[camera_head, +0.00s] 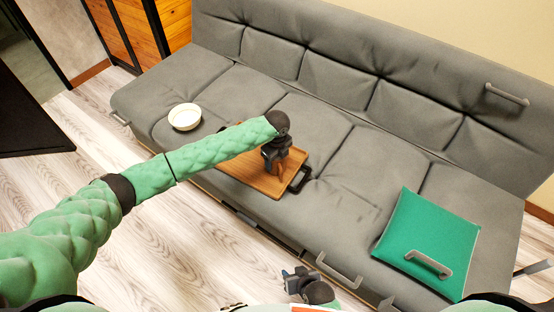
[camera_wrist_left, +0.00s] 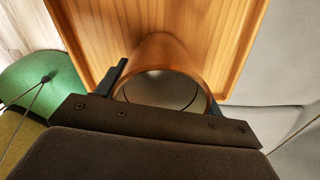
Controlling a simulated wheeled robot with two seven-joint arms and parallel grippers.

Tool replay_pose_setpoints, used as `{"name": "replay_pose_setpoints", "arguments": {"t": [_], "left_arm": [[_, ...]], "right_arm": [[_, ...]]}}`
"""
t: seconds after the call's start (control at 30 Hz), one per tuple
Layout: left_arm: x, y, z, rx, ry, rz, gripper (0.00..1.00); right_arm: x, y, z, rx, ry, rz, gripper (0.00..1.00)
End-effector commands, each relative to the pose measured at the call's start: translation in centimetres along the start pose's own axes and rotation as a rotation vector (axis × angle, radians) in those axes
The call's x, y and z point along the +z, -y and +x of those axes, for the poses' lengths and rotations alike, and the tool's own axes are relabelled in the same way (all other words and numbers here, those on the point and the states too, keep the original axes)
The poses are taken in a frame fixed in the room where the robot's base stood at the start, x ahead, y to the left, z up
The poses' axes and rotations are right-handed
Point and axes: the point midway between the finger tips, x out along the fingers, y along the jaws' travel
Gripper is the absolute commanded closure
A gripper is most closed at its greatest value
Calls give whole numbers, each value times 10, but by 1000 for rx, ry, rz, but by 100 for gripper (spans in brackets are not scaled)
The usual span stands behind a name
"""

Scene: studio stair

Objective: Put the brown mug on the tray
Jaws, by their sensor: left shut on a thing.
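The brown mug (camera_wrist_left: 165,52) is between the two fingers of my left gripper (camera_wrist_left: 160,90) in the left wrist view. I look into its open rim. My left gripper (camera_head: 277,159) is shut on it over the wooden tray (camera_head: 247,172), which lies on the grey sofa seat. In the head view only a small brown part of the mug (camera_head: 282,168) shows under the gripper. I cannot tell whether its base touches the tray. The tray (camera_wrist_left: 100,30) fills the upper wrist view. My right gripper (camera_head: 293,281) is low at the bottom of the head view, away from the tray.
A white bowl (camera_head: 185,116) stands on the sofa seat left of the tray. A green cushion (camera_head: 428,233) lies on the right of the seat. The sofa back (camera_head: 390,80) rises behind. Bare wooden floor (camera_head: 190,245) lies in front of the sofa.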

Motion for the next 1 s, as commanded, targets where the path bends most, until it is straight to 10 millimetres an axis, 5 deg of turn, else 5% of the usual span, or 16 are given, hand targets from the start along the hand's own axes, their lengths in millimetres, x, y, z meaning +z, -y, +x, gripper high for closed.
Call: {"name": "replay_pose_setpoints", "arguments": {"t": [0.37, 0.4, 0.5, 0.83, 1.0], "left_arm": [[0, 1, 5, -2, 0, 0, 65], [0, 0, 6, -1, 0, 0, 31], [0, 0, 6, -2, 0, 0, 11], [0, 0, 4, -2, 1, 0, 11], [1, 1, -12, -3, 1, 0, 11]], "right_arm": [[-3, 0, -2, 0, -3, 0, 64], [-2, 0, -2, 1, -2, 0, 64], [-2, 0, -1, 1, -1, 0, 64], [-4, -1, 0, 1, -5, -1, 64], [-4, -2, 1, 2, -6, -1, 64]]}}
